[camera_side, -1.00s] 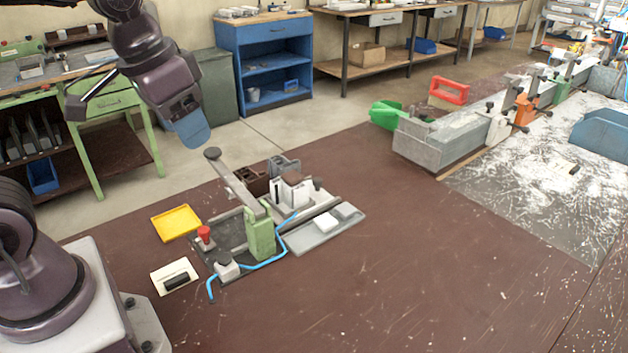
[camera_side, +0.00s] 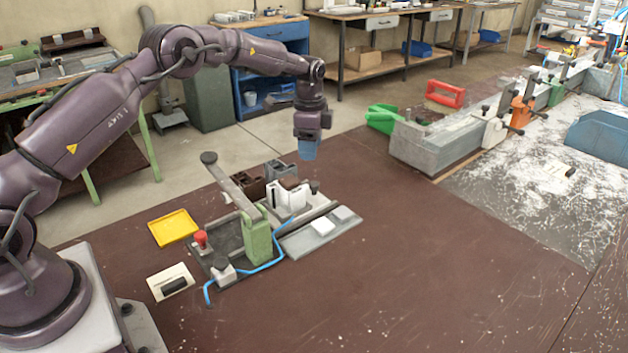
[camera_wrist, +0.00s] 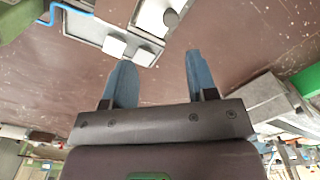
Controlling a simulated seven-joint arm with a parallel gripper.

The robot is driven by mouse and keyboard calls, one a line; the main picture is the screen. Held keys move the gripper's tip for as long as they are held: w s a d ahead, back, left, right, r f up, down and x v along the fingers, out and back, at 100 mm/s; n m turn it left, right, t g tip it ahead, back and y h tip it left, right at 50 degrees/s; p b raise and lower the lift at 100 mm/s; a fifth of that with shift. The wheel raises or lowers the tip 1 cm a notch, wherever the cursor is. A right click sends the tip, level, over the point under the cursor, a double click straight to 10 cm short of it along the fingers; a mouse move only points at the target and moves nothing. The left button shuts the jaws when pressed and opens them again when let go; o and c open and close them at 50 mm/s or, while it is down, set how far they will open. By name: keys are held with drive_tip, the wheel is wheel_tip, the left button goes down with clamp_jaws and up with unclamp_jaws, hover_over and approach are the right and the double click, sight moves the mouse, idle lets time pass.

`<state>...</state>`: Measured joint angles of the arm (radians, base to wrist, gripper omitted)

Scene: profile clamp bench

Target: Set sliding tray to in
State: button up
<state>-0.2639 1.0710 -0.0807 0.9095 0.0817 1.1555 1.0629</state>
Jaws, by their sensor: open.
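The clamp fixture stands on the brown bench. A flat grey plate (camera_side: 300,243), which looks like the sliding tray, lies along the fixture's right side past a dark bar (camera_side: 300,221).
A long grey profile (camera_side: 430,145) lies at right. The bench front is clear.

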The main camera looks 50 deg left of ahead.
sight(314, 184)
drive_tip(key=f+m, duration=0.1)
drive_tip(key=f, duration=0.2)
drive_tip(key=w+f, duration=0.1)
drive_tip(key=f, duration=0.3)
drive_tip(key=f+m, duration=0.1)
drive_tip(key=f, duration=0.2)
drive_tip(key=shift+w+a+f+m, duration=0.25)
drive_tip(key=shift+a+f+m, duration=0.05)
drive_tip(key=shift+f, duration=0.1)
drive_tip(key=shift+c, duration=0.3)
clamp_jaws()
